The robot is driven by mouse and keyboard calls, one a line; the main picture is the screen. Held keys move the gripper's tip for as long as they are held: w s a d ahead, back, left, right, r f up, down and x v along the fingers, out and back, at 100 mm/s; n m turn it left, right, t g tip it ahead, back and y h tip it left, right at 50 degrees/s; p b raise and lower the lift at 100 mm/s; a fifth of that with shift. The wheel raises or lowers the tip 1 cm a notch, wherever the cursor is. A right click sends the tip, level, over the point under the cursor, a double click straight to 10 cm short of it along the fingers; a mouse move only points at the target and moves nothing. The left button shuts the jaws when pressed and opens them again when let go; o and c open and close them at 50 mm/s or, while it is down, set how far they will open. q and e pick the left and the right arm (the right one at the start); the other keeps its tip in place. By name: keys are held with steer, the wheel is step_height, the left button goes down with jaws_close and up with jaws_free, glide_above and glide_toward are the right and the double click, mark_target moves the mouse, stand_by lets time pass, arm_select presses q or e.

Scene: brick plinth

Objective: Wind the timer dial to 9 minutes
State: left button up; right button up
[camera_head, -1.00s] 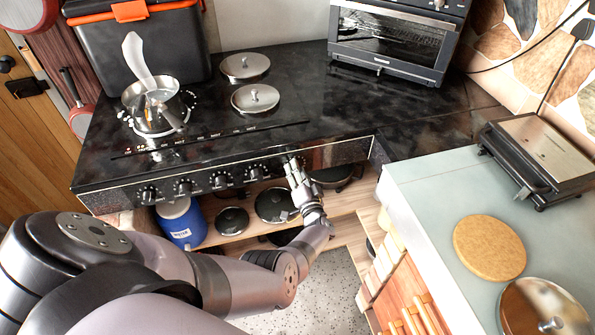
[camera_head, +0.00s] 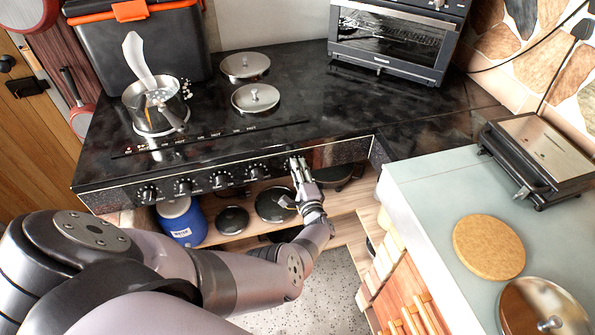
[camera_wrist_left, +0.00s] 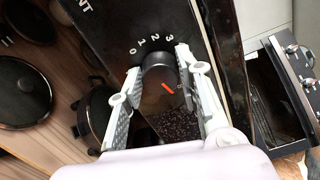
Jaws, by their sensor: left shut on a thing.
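The timer dial (camera_wrist_left: 158,88) is a dark round knob with a red pointer mark, in the left wrist view. White numerals 0, 1, 2 and 3 curve around its upper side; further marks are mostly hidden by a finger. The red mark slants toward the lower right, past the 3. My left gripper (camera_wrist_left: 160,70) is shut on the dial, one finger on each side. In the head view my left gripper (camera_head: 298,168) is at the right end of the stove's knob row and covers the dial. My right gripper is not in view.
Several stove knobs (camera_head: 222,180) line the black front panel (camera_head: 125,196) left of the gripper. A steel pot (camera_head: 157,104) stands on the stove top. Below are a blue jug (camera_head: 182,222) and dark pans (camera_head: 274,204). A pale counter (camera_head: 430,200) borders the right.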

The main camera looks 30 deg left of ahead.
arm_select(q)
steer(key=shift+m, duration=2.3)
steer(key=o, duration=1.2)
steer(key=shift+c, duration=0.2)
